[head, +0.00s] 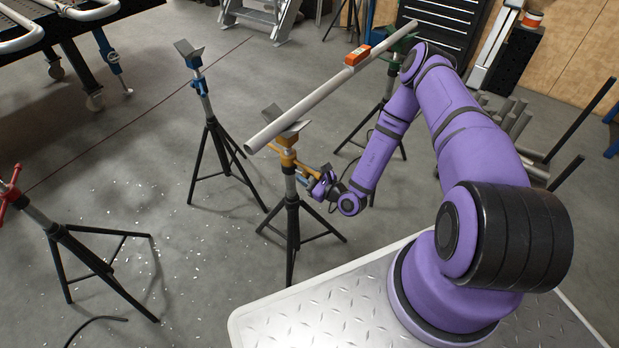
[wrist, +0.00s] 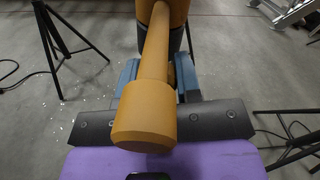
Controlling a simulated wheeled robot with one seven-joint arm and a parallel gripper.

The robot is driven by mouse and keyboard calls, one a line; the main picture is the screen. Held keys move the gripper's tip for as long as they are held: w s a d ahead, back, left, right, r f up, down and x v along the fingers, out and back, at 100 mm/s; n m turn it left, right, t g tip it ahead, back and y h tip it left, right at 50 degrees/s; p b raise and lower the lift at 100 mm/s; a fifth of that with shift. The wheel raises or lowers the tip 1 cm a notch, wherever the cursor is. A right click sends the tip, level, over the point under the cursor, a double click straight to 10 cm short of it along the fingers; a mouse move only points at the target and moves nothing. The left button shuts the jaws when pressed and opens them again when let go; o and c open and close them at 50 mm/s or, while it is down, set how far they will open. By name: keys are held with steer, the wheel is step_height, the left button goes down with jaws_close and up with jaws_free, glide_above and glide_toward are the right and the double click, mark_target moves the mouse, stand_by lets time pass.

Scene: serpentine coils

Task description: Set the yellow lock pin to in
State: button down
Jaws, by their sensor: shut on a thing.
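The yellow stand (head: 292,205) holds the near end of a long grey pipe (head: 310,103) in its V-shaped head. Its yellow collar (head: 288,157) is just below that head. My gripper (head: 313,180) is at the right side of the collar, below the pipe. In the wrist view, my gripper (wrist: 160,78) has its blue fingers on either side of a small yellow part (wrist: 172,76), taken to be the lock pin, and is shut on it. A yellow bar with a thick knob (wrist: 145,122) crosses in front and hides much of it. How deep the pin sits cannot be seen.
An orange level-like block (head: 357,55) rests on the pipe, whose far end lies on a green stand (head: 391,60). A blue stand (head: 205,95) and a red stand (head: 70,235) stand to the left. Spread tripod legs surround the work spot. Open floor lies between the stands.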

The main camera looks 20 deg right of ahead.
steer(key=shift+w+a, duration=0.25)
steer(key=shift+w, duration=0.25)
steer(key=c, duration=0.8)
jaws_free()
steer(key=v, duration=1)
steer(key=shift+s+d, duration=0.15)
steer(key=shift+s, duration=0.15)
